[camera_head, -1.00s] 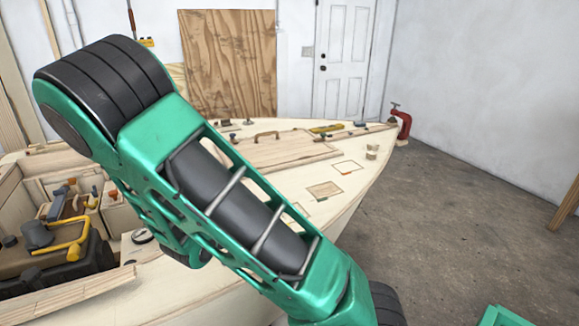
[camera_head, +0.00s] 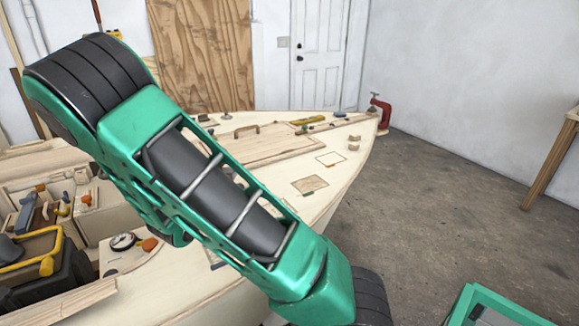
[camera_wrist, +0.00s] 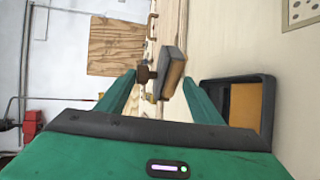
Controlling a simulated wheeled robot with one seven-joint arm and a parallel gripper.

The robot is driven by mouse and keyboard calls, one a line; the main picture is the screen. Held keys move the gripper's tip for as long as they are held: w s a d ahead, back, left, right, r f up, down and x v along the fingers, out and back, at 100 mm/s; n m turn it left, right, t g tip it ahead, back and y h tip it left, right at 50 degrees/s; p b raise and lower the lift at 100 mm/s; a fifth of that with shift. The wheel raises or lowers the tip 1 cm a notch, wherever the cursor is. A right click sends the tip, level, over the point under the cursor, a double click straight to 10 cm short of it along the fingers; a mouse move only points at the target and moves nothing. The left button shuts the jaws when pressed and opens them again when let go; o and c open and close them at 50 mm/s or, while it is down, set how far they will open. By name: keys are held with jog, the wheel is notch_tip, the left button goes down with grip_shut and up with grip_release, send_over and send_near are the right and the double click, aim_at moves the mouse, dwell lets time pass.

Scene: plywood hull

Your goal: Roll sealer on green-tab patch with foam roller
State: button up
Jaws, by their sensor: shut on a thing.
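In the wrist view my gripper (camera_wrist: 160,84) is shut on a tool with a dark brown knob-like end and a grey-and-tan body, which I take to be the foam roller (camera_wrist: 173,68). A black tray with an amber inside (camera_wrist: 273,110) lies right of the fingers on the pale deck. I cannot make out a green tab on either.
A red clamp (camera_head: 380,112) stands at the bow tip. A black and yellow toolbox (camera_head: 35,265) sits at lower left, a green-framed item (camera_head: 468,300) at lower right.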

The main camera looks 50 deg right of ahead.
jog(key=s+d+m+g+h, duration=0.4)
jog(key=s+d+m+g, duration=0.1)
jog(key=d, duration=0.7)
jog(key=shift+s+d+r, duration=0.2)
jog(key=shift+d+r, duration=0.05)
jog(key=s+d+m+g, duration=0.2)
jog(key=s+d+g, duration=0.1)
jog(key=s+d+m+g+h, duration=0.1)
jog(key=s+d+m+g, duration=0.2)
jog(key=s+d, duration=0.1)
jog(key=shift+s+d+r+g+h, duration=0.2)
jog(key=shift+s+d+g+h, duration=0.1)
send_over(292, 194)
jog(key=shift+m, duration=0.3)
jog(key=shift+f, duration=2.95)
jog(key=shift+w+f, duration=0.1)
jog(key=shift+f, duration=0.3)
